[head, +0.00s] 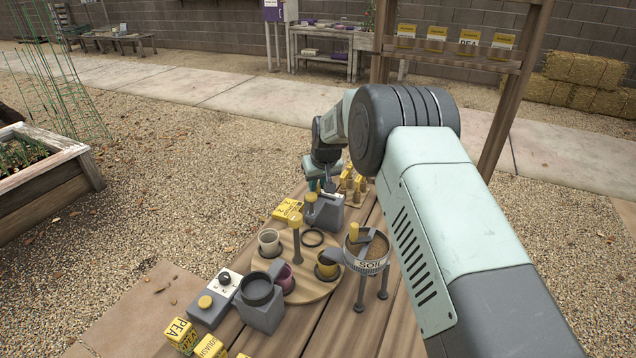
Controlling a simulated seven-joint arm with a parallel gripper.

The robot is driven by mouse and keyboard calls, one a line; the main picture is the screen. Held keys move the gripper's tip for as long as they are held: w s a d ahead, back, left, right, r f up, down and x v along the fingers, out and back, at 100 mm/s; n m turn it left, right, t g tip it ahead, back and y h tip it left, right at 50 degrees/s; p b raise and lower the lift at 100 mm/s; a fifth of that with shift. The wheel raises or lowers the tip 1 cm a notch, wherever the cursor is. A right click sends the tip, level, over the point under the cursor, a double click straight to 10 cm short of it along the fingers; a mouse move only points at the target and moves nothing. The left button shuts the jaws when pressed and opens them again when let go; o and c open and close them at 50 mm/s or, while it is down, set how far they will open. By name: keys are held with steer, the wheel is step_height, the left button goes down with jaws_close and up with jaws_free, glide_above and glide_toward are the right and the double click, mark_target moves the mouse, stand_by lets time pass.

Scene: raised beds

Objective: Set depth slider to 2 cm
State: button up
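My gripper (321,185) hangs at the far end of the wooden table, pointing down, just above and behind a grey device (328,211) with a yellow knob (310,198). The fingers are small and partly hidden, so I cannot tell whether they are open or touch the device. The depth slider cannot be identified with certainty; the grey device may carry it. No centimetre scale or slider setting is readable.
A round wooden board (309,290) holds small pots and a yellow-topped post (296,240). A soil hopper (368,250) on legs stands right of it. A control box (213,301), a grey cup holder (261,312) and yellow seed boxes (181,335) stand nearer. My arm covers the right side.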

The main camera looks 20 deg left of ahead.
steer(key=shift+d, duration=0.15)
jaws_close()
steer(key=shift+d, duration=0.9)
steer(key=o, duration=0.9)
jaws_free()
steer(key=shift+c, duration=0.2)
steer(key=shift+r, duration=0.1)
steer(key=v, duration=1)
steer(key=shift+r, duration=0.35)
steer(key=shift+s+d, duration=0.1)
steer(key=shift+s, duration=0.05)
